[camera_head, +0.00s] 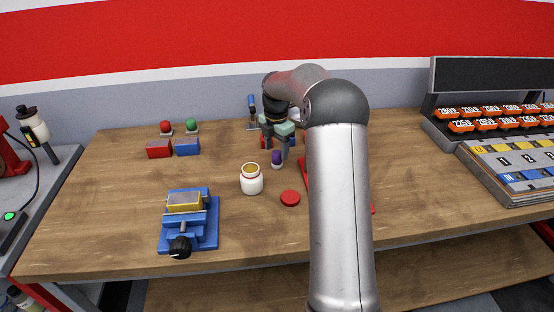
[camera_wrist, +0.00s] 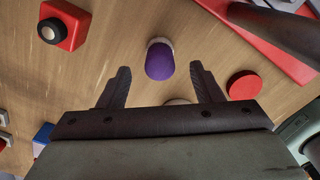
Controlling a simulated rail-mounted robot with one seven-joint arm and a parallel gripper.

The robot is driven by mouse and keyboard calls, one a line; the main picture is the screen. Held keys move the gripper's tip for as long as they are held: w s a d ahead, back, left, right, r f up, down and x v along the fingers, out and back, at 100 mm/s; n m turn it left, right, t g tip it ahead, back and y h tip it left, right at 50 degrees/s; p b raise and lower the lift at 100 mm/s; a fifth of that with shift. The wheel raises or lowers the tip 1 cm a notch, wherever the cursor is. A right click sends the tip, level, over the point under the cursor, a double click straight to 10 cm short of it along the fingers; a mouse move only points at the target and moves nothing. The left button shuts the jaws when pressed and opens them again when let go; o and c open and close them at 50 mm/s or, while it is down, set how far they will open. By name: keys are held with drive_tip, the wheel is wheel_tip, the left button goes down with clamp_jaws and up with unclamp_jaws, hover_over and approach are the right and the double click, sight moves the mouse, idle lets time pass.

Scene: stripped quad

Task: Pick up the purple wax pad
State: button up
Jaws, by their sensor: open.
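The purple wax pad (camera_head: 277,156) is a small rounded purple piece on a pale round base, standing on the wooden bench near its middle. In the wrist view the purple pad (camera_wrist: 160,64) lies centred, in line with the gap between my fingers. My gripper (camera_head: 275,146) is open above and just behind the pad in the head view. In the wrist view both fingers of my gripper (camera_wrist: 160,71) are apart, one on each side of the pad, with nothing held. I cannot tell exactly how high they are above it.
A white jar (camera_head: 251,182) and a red disc (camera_head: 290,198) stand close in front of the pad. A red tray (camera_head: 304,180) lies right, partly behind my arm. A blue vise (camera_head: 188,235) is front left. Red and blue blocks (camera_head: 187,148) sit back left.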

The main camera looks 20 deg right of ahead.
sight(277, 152)
wheel_tip(277, 152, down, 5)
drive_tip(key=shift+d+p, duration=0.15)
drive_tip(key=shift+p, duration=0.35)
drive_tip(key=c, duration=1.1)
wheel_tip(277, 152, up, 10)
drive_tip(key=shift+r+b, duration=0.1)
drive_tip(key=shift+b, duration=0.4)
